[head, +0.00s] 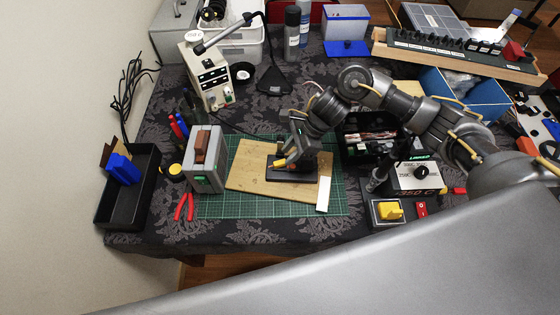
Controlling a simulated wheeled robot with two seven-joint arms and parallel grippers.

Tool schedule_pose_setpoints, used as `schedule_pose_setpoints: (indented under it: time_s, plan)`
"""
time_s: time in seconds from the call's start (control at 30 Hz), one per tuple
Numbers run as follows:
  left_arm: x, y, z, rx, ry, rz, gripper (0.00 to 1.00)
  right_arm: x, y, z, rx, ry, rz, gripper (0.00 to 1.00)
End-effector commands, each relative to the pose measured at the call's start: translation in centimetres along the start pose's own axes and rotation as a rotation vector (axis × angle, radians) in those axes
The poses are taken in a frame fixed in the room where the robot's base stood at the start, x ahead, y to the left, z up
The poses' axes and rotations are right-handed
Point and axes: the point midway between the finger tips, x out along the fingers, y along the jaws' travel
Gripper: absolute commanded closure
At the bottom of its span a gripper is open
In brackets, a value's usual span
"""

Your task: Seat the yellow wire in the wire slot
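A small black block (291,178) lies on the wooden board (246,172) and looks like the part that bears the wire slot; the slot itself is too small to make out. A short yellow piece (280,163), perhaps the yellow wire, shows at the left of my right gripper (291,162), just above the black block. My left gripper is out of view.
The board lies on a green cutting mat (222,205). A grey box (205,163) and red pliers (184,206) are to the left, a white strip (323,194) at the board's right. A soldering station (416,178) and a yellow switch (390,210) are further right.

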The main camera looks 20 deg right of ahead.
Motion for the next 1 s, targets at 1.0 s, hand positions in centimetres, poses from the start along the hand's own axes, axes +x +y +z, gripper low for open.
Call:
schedule_pose_setpoints:
  time_s: [1.0]
  plan:
    - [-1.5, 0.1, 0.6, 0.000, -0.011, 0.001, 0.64, 3.5, -0.1, 0.0, 0.000, -0.001, 0.000, 1.00]
